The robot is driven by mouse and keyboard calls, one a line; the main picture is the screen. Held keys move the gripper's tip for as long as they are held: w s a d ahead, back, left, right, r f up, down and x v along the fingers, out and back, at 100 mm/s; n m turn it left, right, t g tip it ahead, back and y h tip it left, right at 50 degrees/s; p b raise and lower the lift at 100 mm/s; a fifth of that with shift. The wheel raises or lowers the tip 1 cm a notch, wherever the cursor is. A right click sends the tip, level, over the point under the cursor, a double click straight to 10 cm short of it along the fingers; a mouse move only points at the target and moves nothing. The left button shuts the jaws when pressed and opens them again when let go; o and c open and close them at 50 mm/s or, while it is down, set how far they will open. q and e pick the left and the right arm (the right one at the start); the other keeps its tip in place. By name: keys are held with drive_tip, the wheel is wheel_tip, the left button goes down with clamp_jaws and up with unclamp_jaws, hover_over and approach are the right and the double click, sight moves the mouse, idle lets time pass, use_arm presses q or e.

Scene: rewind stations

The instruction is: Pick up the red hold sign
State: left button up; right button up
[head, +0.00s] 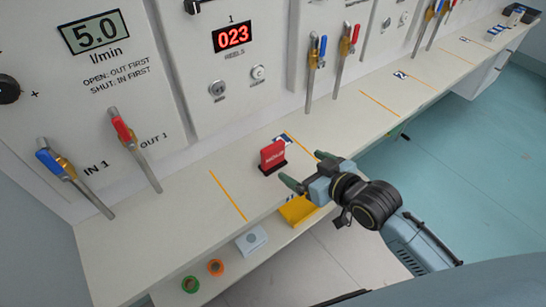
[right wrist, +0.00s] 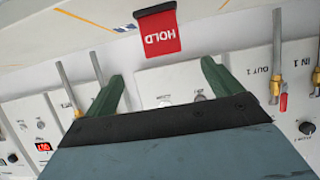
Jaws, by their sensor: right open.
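In the right wrist view the sign (right wrist: 159,35) appears upside down, with white HOLD lettering, beyond the fingertips. My right gripper (head: 304,170) is just right of the sign and apart from it. Its green fingers are open and empty, and they also show in the right wrist view (right wrist: 158,80). My left gripper is not in view.
Behind the counter, a panel carries valves with red (head: 122,129) and blue (head: 49,161) handles. A yellow tray (head: 297,210), a white box (head: 251,240), an orange roll (head: 215,267) and a green roll (head: 190,284) lie below the front edge. Orange lines (head: 228,195) mark the counter.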

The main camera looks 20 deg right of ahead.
sight(275, 152)
drive_tip(key=b+x, duration=0.1)
drive_tip(key=x, duration=0.7)
drive_tip(key=shift+r, duration=0.15)
drive_tip(key=shift+b+x, duration=0.65)
drive_tip(key=shift+x, duration=2.1)
drive_tip(key=shift+s+a, duration=0.1)
drive_tip(key=shift+s, duration=0.05)
drive_tip(key=c, duration=1.1)
